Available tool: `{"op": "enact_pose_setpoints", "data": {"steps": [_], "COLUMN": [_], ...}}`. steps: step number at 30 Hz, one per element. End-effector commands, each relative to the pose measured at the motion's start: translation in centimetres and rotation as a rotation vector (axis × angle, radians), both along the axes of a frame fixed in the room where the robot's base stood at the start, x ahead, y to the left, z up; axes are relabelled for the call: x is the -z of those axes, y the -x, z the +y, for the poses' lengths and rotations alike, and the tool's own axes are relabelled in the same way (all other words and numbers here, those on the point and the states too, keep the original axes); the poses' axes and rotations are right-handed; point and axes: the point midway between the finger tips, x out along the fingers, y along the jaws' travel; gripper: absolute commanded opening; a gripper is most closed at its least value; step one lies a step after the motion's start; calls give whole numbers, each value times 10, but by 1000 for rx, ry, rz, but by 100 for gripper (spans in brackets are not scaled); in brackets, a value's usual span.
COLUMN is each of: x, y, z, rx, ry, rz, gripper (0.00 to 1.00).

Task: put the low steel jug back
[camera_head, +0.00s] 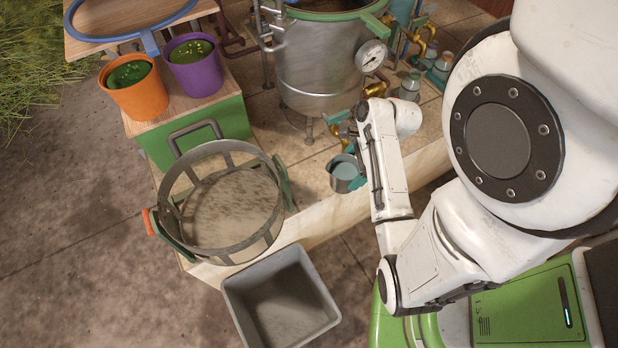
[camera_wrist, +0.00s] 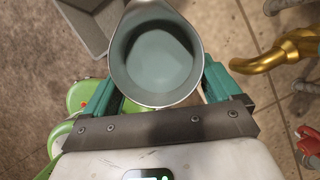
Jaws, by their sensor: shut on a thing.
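The low steel jug (camera_head: 343,174) shows in the head view just left of my arm, over the tiled ledge below the still. It holds pale bluish liquid or has a bluish inside; I cannot tell which. In the wrist view the jug (camera_wrist: 155,55) is seen from above, upright, between the two teal fingers. My gripper (camera_head: 350,182) is shut on the jug, one finger on each side; it also shows in the wrist view (camera_wrist: 158,88). Whether the jug touches the ledge cannot be told.
The steel still (camera_head: 320,65) with a gauge stands behind. A brass tap (camera_wrist: 280,50) is close to the jug's right in the wrist view. A round mesh basket (camera_head: 225,205) and a grey bin (camera_head: 280,300) lie left. Glass bottles (camera_head: 410,85) stand behind my arm.

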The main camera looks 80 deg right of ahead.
Motion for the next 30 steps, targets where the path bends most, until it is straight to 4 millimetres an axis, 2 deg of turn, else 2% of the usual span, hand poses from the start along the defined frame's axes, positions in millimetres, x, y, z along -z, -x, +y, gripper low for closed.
{"op": "enact_pose_setpoints", "data": {"steps": [9, 15, 18, 26, 30], "x": [29, 63, 75, 89, 108], "y": [-63, -88, -97, -108, -109], "z": [-23, -32, -35, -40, -40], "rx": [-2, -1, -1, -1, 0], "ry": [0, -1, 0, 1, -1], "rz": [0, 0, 1, 1, 1], "gripper": [40, 40, 40, 40, 40]}}
